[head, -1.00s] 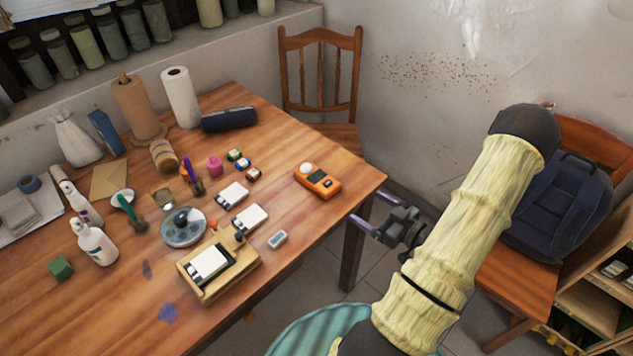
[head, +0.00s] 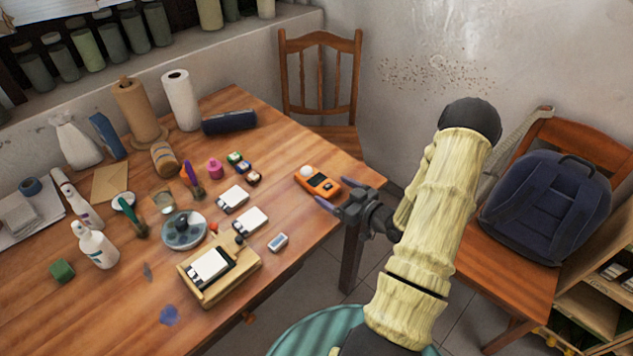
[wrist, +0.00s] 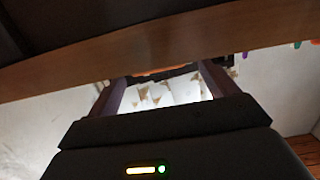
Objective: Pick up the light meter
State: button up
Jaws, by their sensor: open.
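The light meter (head: 318,183) is an orange handheld device with a white dome and a dark display. It lies flat on the wooden table near its right corner. My gripper (head: 334,192) is open and empty at the table's right edge, its fingers pointing toward the meter. In the head view the fingertips are close to the meter's near side; I cannot tell whether they touch it. A thin orange strip shows between the fingers there.
The wooden table (head: 300,235) holds a wooden tray (head: 236,285), white cards, small paint jars, bottles and paper rolls left of the meter. A wooden chair (head: 318,42) stands behind. A blue backpack (head: 545,205) sits on a chair at right.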

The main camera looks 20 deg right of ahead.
aim_at(330, 187)
jog(key=shift+w, duration=0.15)
jog(key=x, duration=0.5)
jog(key=shift+w+r, duration=0.1)
jog(key=shift+c, duration=0.4)
jog(key=c, duration=1.1)
jog(key=shift+p, duration=0.3)
jog(key=shift+c, duration=0.2)
